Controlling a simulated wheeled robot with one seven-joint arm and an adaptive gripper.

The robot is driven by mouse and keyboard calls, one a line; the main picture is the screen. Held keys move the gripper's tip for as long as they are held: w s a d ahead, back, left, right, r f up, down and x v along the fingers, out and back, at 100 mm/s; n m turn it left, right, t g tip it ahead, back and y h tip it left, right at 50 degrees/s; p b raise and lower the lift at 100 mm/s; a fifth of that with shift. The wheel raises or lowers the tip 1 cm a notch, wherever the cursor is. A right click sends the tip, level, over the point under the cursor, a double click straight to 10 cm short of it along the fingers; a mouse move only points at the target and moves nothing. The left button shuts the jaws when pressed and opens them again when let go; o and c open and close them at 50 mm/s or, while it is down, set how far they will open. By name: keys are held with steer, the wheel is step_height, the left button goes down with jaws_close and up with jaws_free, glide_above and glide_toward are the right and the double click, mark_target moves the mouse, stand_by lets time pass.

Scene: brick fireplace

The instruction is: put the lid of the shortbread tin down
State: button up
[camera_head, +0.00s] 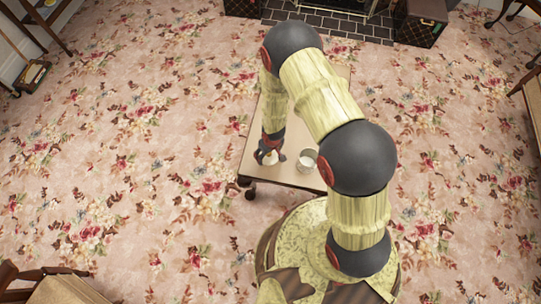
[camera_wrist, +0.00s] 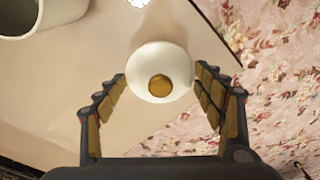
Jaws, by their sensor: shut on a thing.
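A round white lid with a gold knob (camera_wrist: 159,70) is between the fingers of my gripper (camera_wrist: 160,82), knob facing the wrist camera. The fingers press on it from both sides. In the head view my gripper (camera_head: 268,155) is low over the near left part of a small table (camera_head: 283,181); the lid shows there only as a small pale patch. I cannot tell whether the lid touches the tabletop. An open pale round container (camera_head: 307,160), perhaps the tin, stands just to the right of my gripper; it shows at the upper left of the wrist view (camera_wrist: 38,16).
A small white object (camera_wrist: 139,3) is at the top of the wrist view. The beige tabletop has bare room around the lid, with its edge close by on the right in the wrist view. Floral carpet surrounds the table; dark cases (camera_head: 420,22) stand by the hearth.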

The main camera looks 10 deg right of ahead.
mark_target(271, 155)
steer(key=shift+w+d+f, duration=0.25)
steer(key=shift+w+f, duration=0.05)
steer(key=shift+f, duration=0.25)
steer(key=shift+w+d+f, duration=0.25)
steer(key=shift+w+f, duration=0.05)
steer(key=shift+f, duration=0.2)
steer(key=shift+f+b, duration=1.1)
steer(key=shift+f, duration=0.2)
steer(key=shift+f, duration=0.15)
steer(key=o, duration=1)
